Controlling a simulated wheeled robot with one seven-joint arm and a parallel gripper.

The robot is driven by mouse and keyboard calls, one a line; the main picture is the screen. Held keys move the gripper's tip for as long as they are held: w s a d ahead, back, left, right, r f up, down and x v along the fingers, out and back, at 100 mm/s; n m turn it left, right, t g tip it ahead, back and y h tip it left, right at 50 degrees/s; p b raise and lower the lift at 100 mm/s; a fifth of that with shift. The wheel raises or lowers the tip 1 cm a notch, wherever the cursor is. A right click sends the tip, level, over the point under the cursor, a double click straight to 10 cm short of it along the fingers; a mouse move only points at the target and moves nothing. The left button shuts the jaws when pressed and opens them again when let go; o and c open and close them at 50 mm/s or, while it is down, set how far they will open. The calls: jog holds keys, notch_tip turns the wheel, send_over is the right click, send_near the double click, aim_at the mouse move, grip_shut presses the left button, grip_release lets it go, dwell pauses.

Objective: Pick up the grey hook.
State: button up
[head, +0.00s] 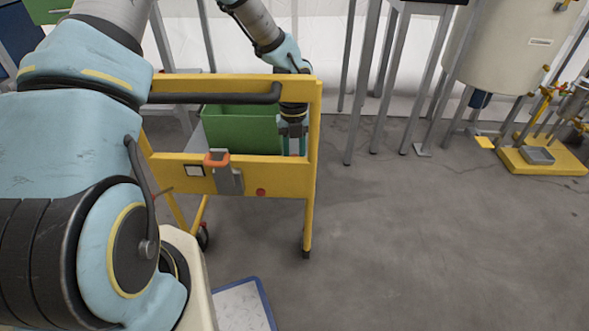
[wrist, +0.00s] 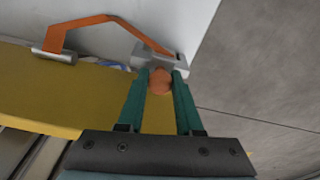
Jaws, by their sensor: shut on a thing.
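My gripper (head: 295,142) is inside the right end of the yellow cart, behind its front panel, with the fingers pointing down. In the wrist view its two green fingers (wrist: 160,76) are closed around an orange rounded piece. A small grey metal part, which seems to be the grey hook (wrist: 148,61), shows right at the fingertips, next to the orange piece. Its lower part is hidden by the fingers. In the head view the held thing is too small and covered to make out.
The yellow cart (head: 313,190) surrounds my gripper, with a green bin (head: 240,130) just left of it. A grey bracket with an orange clip (head: 217,158) is on its front panel. Metal legs (head: 395,90) stand behind.

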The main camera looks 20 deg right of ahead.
grip_shut()
notch_tip(320, 180, up, 33)
jog(key=p, duration=1.2)
dwell(0.4)
jog(key=shift+p, duration=0.3)
